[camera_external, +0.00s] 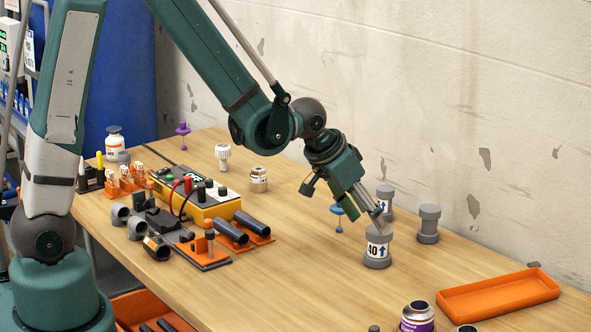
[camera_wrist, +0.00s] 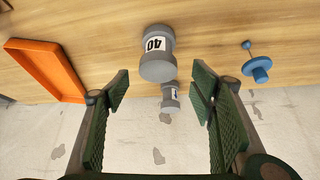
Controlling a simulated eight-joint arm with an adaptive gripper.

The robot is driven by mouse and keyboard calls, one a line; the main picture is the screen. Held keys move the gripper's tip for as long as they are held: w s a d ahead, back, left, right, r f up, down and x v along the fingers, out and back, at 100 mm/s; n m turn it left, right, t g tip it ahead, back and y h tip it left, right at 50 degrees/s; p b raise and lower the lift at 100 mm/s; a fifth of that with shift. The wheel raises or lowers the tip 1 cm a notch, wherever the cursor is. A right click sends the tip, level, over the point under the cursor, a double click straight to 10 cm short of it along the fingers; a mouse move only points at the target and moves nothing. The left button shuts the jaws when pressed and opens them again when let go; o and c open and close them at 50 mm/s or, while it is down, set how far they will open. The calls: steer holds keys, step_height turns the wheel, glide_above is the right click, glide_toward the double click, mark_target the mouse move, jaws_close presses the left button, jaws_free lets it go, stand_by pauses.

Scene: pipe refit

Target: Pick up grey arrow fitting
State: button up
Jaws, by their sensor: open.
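A plain grey fitting (camera_external: 428,224) stands to the right. My gripper (camera_external: 371,213) is open and empty, tilted down close above the top of the "40" fitting. In the wrist view both fittings appear between the spread fingers (camera_wrist: 160,82).
A blue pin-like part (camera_external: 338,211) stands just left of the fittings. An orange tray (camera_external: 500,296) lies to the right, and a purple-labelled can (camera_external: 417,317) is at the front. A yellow meter (camera_external: 205,203) and tools crowd the left. The wall is close behind.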

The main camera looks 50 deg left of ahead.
mark_target(379, 246)
steer(key=shift+w+f, duration=0.15)
steer(key=shift+f, duration=0.05)
stand_by(0.3)
steer(key=shift+b+x, duration=0.8)
steer(key=shift+x, duration=1.75)
steer(key=shift+d, duration=0.2)
steer(key=c, duration=1)
